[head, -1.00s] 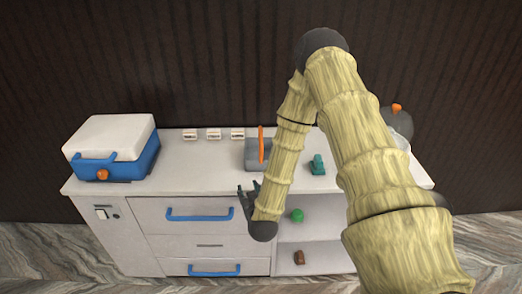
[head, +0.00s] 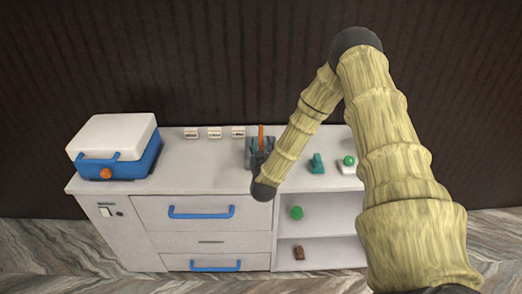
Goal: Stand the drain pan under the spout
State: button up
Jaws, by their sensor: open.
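A grey box-like item (head: 249,143) with an upright orange handle (head: 261,133) stands on the counter, left of my forearm; I cannot tell for certain whether it is the drain pan. My gripper (head: 260,150) is open, its dark fingers in front of or over this item and hiding part of it. Whether they touch it cannot be told. A blue cooler (head: 118,170) with a white lid stands at the left; an orange round knob (head: 106,173) is on its front, perhaps the spout. Nothing is visible under the knob except the cooler's base and counter.
The white counter (head: 200,178) is clear between cooler and grey item. Three small white blocks (head: 214,132) line the back. A teal item (head: 316,164) and a white block with a green ball (head: 348,166) stand right. Blue-handled drawers (head: 201,212) and open shelves (head: 330,238) are below.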

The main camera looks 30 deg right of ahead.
jog(key=p+x, duration=0.2)
jog(key=x, duration=0.3)
grip_shut()
